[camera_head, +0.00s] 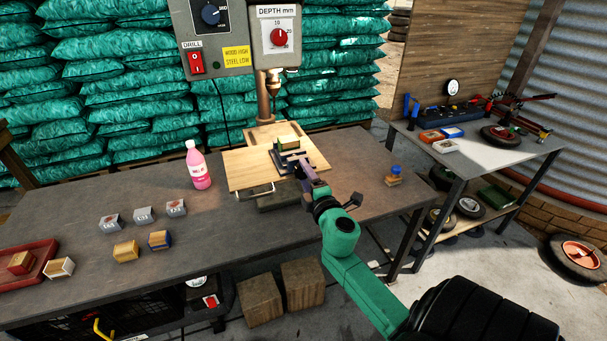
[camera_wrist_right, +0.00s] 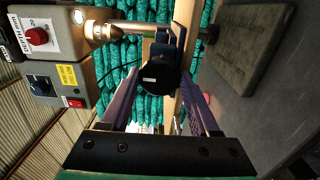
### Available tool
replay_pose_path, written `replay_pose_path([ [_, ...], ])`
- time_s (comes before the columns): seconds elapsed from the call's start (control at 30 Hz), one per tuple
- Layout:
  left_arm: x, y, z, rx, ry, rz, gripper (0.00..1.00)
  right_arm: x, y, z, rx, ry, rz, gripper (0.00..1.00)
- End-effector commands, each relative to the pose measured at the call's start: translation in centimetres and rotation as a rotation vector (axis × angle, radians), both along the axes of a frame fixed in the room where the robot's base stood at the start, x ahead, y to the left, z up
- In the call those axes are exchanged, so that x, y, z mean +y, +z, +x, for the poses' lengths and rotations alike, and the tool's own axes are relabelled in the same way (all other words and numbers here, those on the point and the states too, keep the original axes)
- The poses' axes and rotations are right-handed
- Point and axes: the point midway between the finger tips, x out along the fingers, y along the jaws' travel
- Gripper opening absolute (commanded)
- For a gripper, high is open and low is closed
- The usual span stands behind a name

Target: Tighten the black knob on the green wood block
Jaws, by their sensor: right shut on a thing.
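A block with a pale wood top (camera_head: 287,142) sits in a dark blue clamp (camera_head: 292,155) on the drill's wooden table; its green side is hard to make out. My right gripper (camera_head: 301,168) reaches in from the front right at the clamp's near side. In the right wrist view, the round black knob (camera_wrist_right: 158,76) lies between the two purple fingers of the right gripper (camera_wrist_right: 160,92), which is shut on it. Behind it a part of the blue clamp (camera_wrist_right: 170,45) shows. In the head view the gripper hides the knob. My left gripper is not in view.
The drill press (camera_head: 232,38) stands over the wooden table (camera_head: 240,172), its chuck (camera_head: 273,82) above and behind the clamp. A pink bottle (camera_head: 198,166) stands to the left. Several small blocks lie front left near a red tray (camera_head: 42,252). A small blue-topped piece (camera_head: 394,175) is right.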

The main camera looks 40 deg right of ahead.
Motion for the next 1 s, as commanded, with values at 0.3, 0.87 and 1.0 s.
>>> replay_pose_path([
  [0.3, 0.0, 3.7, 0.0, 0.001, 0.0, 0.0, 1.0, 0.1, 1.1, 0.0, -0.39, -0.005, 1.119, 0.0],
  [0.87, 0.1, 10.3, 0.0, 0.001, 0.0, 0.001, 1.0, 0.0, 0.0, 0.0, -0.865, 0.002, 2.474, 0.0],
  [1.0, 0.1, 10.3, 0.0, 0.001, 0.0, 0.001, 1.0, 0.0, 0.0, 0.0, -0.864, 0.002, 2.471, 0.89],
])
